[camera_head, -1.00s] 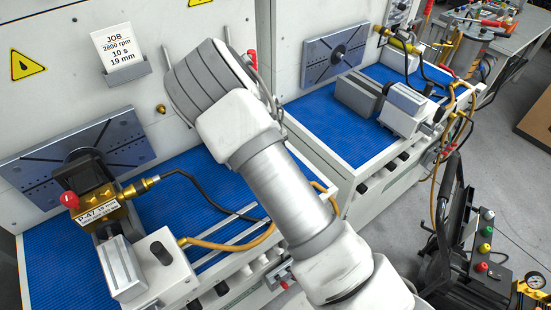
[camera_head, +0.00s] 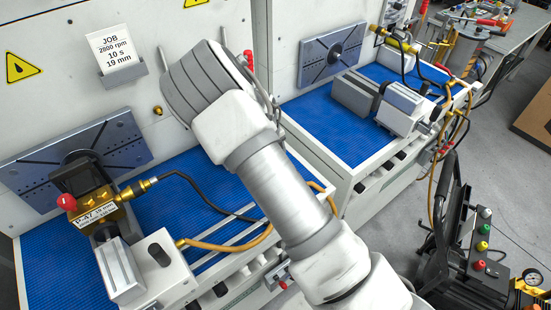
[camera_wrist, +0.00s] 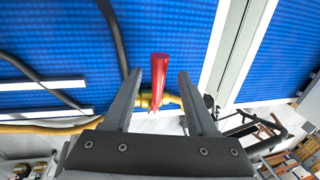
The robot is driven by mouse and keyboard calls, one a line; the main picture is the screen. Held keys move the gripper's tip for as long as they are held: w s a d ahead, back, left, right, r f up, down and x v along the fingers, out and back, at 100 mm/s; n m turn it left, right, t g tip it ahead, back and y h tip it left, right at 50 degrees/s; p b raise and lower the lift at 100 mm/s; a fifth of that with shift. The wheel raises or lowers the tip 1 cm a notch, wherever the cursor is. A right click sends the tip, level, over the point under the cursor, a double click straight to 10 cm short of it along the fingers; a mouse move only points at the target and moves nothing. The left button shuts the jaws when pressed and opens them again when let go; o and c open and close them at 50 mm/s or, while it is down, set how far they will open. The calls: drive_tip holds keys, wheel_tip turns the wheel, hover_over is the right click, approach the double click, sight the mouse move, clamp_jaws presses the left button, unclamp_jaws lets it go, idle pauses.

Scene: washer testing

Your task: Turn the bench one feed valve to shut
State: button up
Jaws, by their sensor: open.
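In the wrist view a red valve handle (camera_wrist: 159,80) stands between my fingers, above a brass fitting (camera_wrist: 150,100) on a yellow hose. My gripper (camera_wrist: 159,85) is open, one finger on each side of the handle. I see gaps between the handle and both fingers. In the head view the near bench (camera_head: 215,215) has a blue mat, and a yellow hose (camera_head: 230,245) runs across it behind my arm. My arm hides my gripper and this valve there. I cannot tell the handle's exact setting.
A brass block with a red knob (camera_head: 66,202) and label sits by the near faceplate (camera_head: 125,145). A black hose (camera_head: 200,185) leaves it. A second bench (camera_head: 320,120) stands behind right. A black cart with coloured buttons (camera_head: 480,245) is at lower right.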

wheel_tip(320, 180, up, 17)
drive_tip(key=s+a, duration=0.1)
drive_tip(key=a, duration=0.1)
drive_tip(key=shift+s+a, duration=0.4)
drive_tip(key=s+d+r+n+t, duration=0.1)
drive_tip(key=s+d+r+n, duration=0.3)
drive_tip(key=s+n, duration=0.5)
drive_tip(key=s+d+r+n+t+y, duration=0.1)
drive_tip(key=s+d+r+n+t, duration=0.1)
drive_tip(key=s+d+r+n, duration=0.3)
drive_tip(key=s+d+r+n+t, duration=0.1)
drive_tip(key=s+d+r+n, duration=0.3)
drive_tip(key=s+n, duration=0.9)
wheel_tip(320, 180, up, 3)
drive_tip(key=shift+s+d+f+n+y, duration=0.1)
drive_tip(key=shift+s+d+n+y, duration=0.25)
drive_tip(key=shift+n, duration=0.85)
drive_tip(key=shift+w+a, duration=0.1)
drive_tip(key=shift+w, duration=0.05)
